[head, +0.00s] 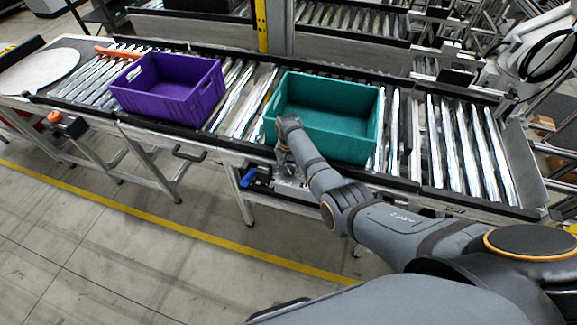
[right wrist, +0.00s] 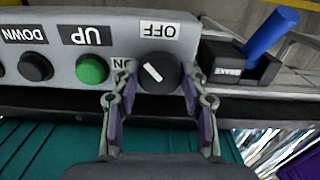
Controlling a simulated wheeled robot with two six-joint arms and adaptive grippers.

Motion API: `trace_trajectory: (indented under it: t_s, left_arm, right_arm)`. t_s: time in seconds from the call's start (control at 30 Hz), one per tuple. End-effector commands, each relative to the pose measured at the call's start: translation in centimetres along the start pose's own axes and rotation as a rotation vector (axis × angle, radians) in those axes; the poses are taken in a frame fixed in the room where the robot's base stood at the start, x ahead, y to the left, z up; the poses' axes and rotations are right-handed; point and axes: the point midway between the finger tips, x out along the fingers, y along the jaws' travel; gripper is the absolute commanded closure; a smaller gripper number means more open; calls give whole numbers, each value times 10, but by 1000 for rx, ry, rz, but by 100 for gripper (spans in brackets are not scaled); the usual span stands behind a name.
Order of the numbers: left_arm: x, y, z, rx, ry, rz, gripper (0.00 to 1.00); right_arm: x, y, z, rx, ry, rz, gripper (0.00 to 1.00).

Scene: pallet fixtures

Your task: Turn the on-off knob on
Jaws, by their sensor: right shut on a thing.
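The on-off knob (right wrist: 160,74) is a black round knob with a white line on a grey control box (right wrist: 60,25), in the right wrist view. The OFF label is above it and the ON label is to its left, both upside down. The white line slants toward the upper left, between the two labels. My right gripper (right wrist: 157,98) has its fingers on either side of the knob and is shut on it. In the head view my right gripper (head: 284,158) is at the conveyor's front edge, where my arm partly hides the box. My left gripper is not in view.
A green button (right wrist: 92,69) and a black button (right wrist: 35,67) sit left of the knob. A blue lever (right wrist: 270,34) marked BRAKE stands to its right. A teal crate (head: 335,125) and a purple crate (head: 165,95) stand on the roller conveyor (head: 235,90).

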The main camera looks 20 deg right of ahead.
Motion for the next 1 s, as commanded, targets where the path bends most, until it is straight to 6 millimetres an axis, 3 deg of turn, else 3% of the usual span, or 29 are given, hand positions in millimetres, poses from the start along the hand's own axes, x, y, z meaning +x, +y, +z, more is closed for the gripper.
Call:
trace_trajectory:
  t_s: [0.6, 1.0]
  left_arm:
    - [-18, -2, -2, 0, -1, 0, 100]
    - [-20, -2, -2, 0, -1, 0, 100]
  right_arm:
    - [-1, 0, 0, -567, 1, 0, 88]
    - [0, 0, 0, -801, 1, -1, 88]
